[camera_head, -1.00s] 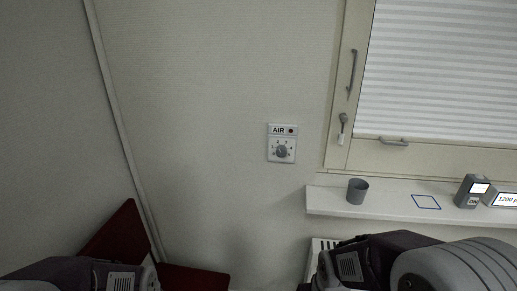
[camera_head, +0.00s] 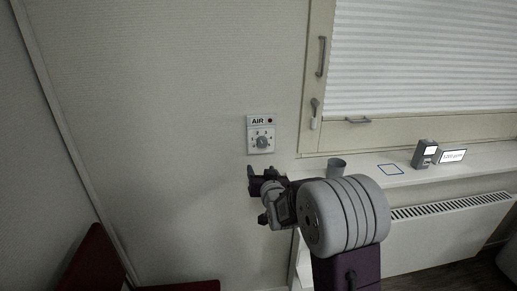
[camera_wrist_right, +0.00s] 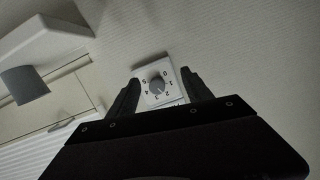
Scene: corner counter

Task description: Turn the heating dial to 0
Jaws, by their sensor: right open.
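The only dial I see is a round grey knob (camera_head: 262,142) on a white wall plate labelled "AIR". In the right wrist view the knob (camera_wrist_right: 157,87) sits on its plate with numbers around it, turned over in the picture. Which number it points at is too small to tell. My right gripper (camera_head: 257,181) is just below the plate in the head view, open and empty. In the right wrist view its fingers (camera_wrist_right: 160,92) appear on either side of the plate; I cannot tell how far off the wall they are. My left gripper is out of view.
A white sill (camera_head: 400,178) under the window holds a grey cup (camera_head: 337,165), a blue square outline (camera_head: 390,170) and a small grey device (camera_head: 424,154) beside a display (camera_head: 453,156). A radiator (camera_head: 440,228) is below. The wall left of the plate is clear.

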